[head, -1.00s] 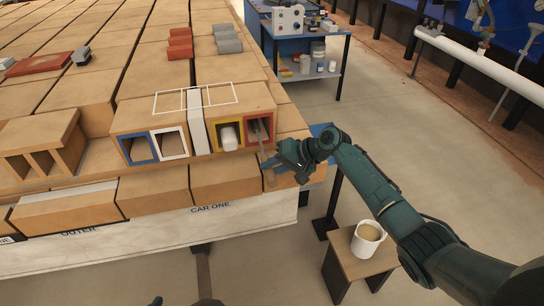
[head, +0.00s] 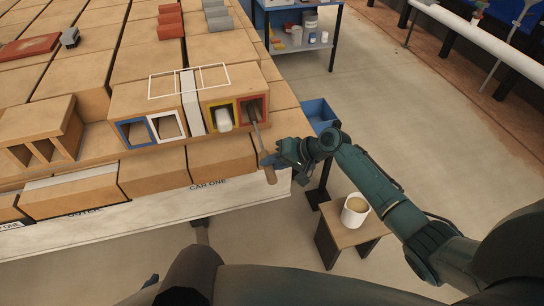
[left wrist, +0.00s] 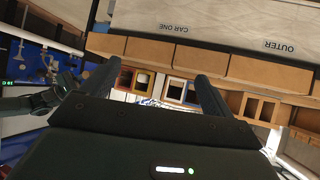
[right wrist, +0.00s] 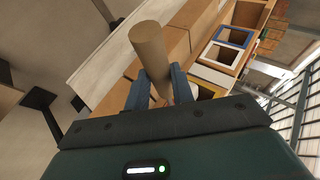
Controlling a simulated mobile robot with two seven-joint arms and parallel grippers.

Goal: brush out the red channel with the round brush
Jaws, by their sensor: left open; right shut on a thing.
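The hollow brick (head: 163,103) lies on the stack's near edge. Its openings are framed blue, white, yellow and red. The red channel (head: 265,107) is rightmost. My right gripper (head: 276,160) is in front of and below it, shut on the round brush (head: 267,173). The brush's shaft runs up to the red opening, with its dark head at the mouth; how deep it reaches I cannot tell. In the right wrist view the wooden handle (right wrist: 150,48) sits between the fingers. My left gripper (left wrist: 155,90) is open and empty, well below the bricks.
A double hollow brick (head: 40,128) stands to the left. A blue bin (head: 318,112) stands behind the right gripper.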

